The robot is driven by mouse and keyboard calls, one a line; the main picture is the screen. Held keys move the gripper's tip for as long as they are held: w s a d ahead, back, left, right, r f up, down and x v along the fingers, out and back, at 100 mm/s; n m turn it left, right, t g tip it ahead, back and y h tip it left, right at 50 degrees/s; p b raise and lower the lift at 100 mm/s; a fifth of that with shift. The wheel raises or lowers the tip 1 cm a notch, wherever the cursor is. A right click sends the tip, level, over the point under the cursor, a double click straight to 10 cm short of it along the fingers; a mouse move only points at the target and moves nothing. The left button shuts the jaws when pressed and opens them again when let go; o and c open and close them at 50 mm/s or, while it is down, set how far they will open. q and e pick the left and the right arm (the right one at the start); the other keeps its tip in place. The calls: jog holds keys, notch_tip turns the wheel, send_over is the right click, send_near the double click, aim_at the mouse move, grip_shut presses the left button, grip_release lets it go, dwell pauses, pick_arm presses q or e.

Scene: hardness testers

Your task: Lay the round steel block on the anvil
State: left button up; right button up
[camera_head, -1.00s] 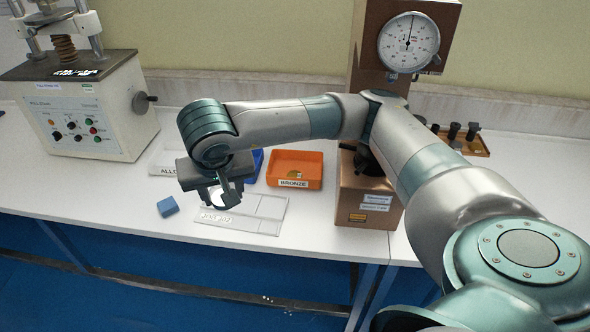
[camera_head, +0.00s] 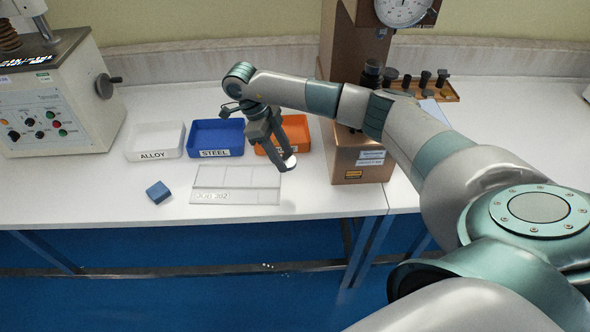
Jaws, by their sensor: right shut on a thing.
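My right gripper (camera_head: 286,163) is shut on the round steel block (camera_head: 291,161), a small bright disc at its fingertips. It holds the block above the bench, in front of the orange bin and left of the brown dial tester (camera_head: 360,165). A dark round part (camera_head: 372,74) of that tester, which may be the anvil, shows just above my right forearm; the arm hides much of the area around it. The block is apart from the tester. My left gripper is not in view.
A clear tray marked JOB 302 (camera_head: 236,197) lies on the bench, with a blue block (camera_head: 158,192) to its left. Alloy (camera_head: 155,155), steel (camera_head: 216,152) and bronze (camera_head: 307,146) bins stand behind. A grey tester (camera_head: 62,120) is at left. Dark pieces stand on a wooden tray (camera_head: 446,92).

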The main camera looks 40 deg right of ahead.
jog(key=shift+s+d+f+m, duration=0.25)
jog(key=shift+d+m, duration=0.15)
jog(key=shift+m, duration=0.1)
notch_tip(320, 180, down, 6)
jog(key=shift+r+p, duration=0.15)
jog(key=shift+p, duration=0.55)
jog(key=shift+f, duration=0.25)
notch_tip(320, 180, down, 3)
jog(key=shift+f+p, duration=0.2)
jog(key=shift+p, duration=0.4)
jog(key=shift+f, duration=0.2)
